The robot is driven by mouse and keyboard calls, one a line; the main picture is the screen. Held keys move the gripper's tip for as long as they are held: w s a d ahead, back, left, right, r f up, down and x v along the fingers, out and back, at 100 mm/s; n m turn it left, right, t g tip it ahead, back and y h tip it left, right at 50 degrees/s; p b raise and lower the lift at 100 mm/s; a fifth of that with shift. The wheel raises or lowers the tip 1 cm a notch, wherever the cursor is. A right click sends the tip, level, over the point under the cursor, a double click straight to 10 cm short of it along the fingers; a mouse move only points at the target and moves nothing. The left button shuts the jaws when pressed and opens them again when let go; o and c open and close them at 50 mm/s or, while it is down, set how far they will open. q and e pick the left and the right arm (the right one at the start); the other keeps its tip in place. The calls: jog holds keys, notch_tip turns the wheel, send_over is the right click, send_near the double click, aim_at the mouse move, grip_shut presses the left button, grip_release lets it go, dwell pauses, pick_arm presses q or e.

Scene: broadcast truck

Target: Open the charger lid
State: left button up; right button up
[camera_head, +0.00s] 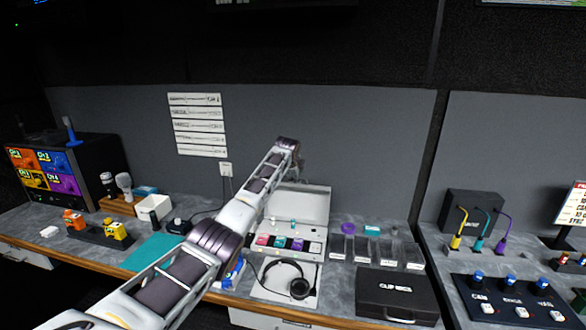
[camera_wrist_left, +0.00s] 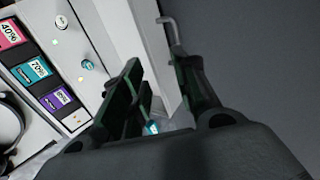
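The charger (camera_head: 312,246) is a white box on the desk with coloured percentage slots along its front. Its white lid (camera_head: 313,200) stands raised at the back edge. In the left wrist view, the charger body (camera_wrist_left: 92,98) is at left and the lid (camera_wrist_left: 130,30) runs up the middle, with a grey bent handle (camera_wrist_left: 174,28) on it. My left gripper (camera_wrist_left: 160,68) is open, its dark fingers apart near the lid; I cannot tell whether they touch it. In the head view my left arm reaches over the desk, and its wrist hides most of the gripper. My right gripper is out of view.
A headset (camera_head: 299,287) lies on a white pad in front of the charger. Clear bins (camera_head: 375,251) stand to its right, with a black case (camera_head: 398,294) before them. A teal mat (camera_head: 150,252) is at left. The grey wall is close behind.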

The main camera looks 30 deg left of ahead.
pick_arm(q)
jog(key=v, duration=0.7)
jog(key=shift+s+r, duration=0.25)
dwell(0.4)
